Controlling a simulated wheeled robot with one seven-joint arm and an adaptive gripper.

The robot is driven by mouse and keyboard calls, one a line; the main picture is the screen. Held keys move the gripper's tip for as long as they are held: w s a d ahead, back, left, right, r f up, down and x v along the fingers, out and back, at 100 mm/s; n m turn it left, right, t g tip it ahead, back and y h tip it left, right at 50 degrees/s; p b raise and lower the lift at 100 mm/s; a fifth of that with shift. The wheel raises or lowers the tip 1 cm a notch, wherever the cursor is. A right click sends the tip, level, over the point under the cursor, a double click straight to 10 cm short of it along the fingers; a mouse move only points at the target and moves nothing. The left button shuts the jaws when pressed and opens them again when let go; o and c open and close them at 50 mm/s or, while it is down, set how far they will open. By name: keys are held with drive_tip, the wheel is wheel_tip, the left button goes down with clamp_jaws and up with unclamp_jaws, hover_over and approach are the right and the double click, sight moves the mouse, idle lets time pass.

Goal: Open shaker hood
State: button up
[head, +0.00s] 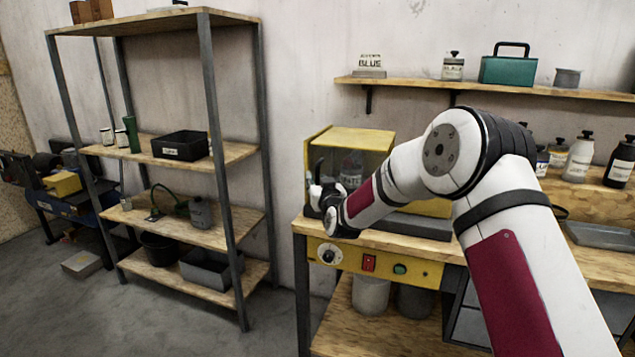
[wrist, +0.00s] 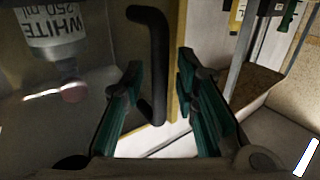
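The shaker stands on the workbench, with a yellow-framed clear hood (head: 358,138) that looks closed. A bottle labelled WHITE (wrist: 55,30) shows through the clear panel, upside down in the wrist view. The hood's black bar handle (wrist: 153,60) is upright in the wrist view, beside the yellow frame edge (wrist: 179,60). My gripper (wrist: 160,68) is open, with a green-padded finger on each side of the handle in the picture. No contact with the handle shows. In the head view my gripper (head: 318,188) is at the hood's front left, partly hidden by my wrist.
The yellow control panel (head: 375,263) with a dial, red switch and green button is below the hood. A metal shelf rack (head: 222,150) stands left, with open floor between it and the bench. A wall shelf (head: 485,88) above holds bottles and a teal case (head: 508,70).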

clamp_jaws()
drive_tip(key=s+d, duration=0.3)
drive_tip(key=d, duration=0.6)
drive_tip(key=s+d, duration=0.4)
drive_tip(key=d, duration=0.6)
drive_tip(key=shift+s+d, duration=0.15)
drive_tip(key=shift+d, duration=0.1)
drive_tip(key=shift+o, duration=1.5)
unclamp_jaws()
drive_tip(key=v, duration=1.2)
